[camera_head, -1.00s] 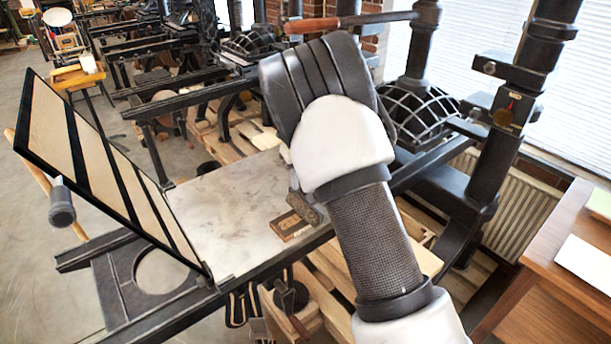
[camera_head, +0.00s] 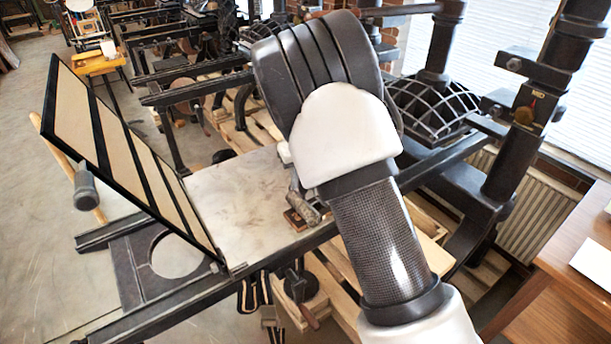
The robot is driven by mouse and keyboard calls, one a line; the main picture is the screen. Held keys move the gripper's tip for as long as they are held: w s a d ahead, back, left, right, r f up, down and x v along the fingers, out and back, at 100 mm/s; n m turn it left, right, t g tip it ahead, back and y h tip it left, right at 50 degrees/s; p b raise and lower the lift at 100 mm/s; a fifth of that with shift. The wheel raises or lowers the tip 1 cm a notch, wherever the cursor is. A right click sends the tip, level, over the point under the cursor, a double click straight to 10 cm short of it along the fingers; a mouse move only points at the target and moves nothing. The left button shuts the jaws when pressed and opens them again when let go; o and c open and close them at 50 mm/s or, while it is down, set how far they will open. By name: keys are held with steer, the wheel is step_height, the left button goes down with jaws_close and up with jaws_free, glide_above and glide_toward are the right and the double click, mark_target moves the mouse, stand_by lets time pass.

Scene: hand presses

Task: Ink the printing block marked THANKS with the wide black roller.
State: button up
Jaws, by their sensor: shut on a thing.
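The printing block (camera_head: 294,219) is a small brown block lying on the pale stone bed of the nearest press, close to its front rail. Its lettering cannot be read from here. A dark grey roller (camera_head: 303,208) hangs below my gripper (camera_head: 296,184) and overlaps the block in the picture. I cannot tell whether it touches the block's face. My gripper is shut on the roller, but my own wrist and forearm hide most of the gripper and the roller's handle.
The pale press bed (camera_head: 232,205) is clear to the left of the block. A hinged black frame (camera_head: 130,150) with cream panels stands tilted up at the bed's left. The press's iron post (camera_head: 545,110) rises at the right, beside a wooden desk (camera_head: 575,260).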

steer(key=shift+w+d, duration=1.95)
steer(key=shift+d, duration=0.95)
steer(key=s+a, duration=0.5)
steer(key=a, duration=0.3)
steer(key=shift+s+a, duration=0.25)
steer(key=shift+s, duration=0.1)
steer(key=shift+r, duration=0.15)
steer(key=shift+r, duration=2.45)
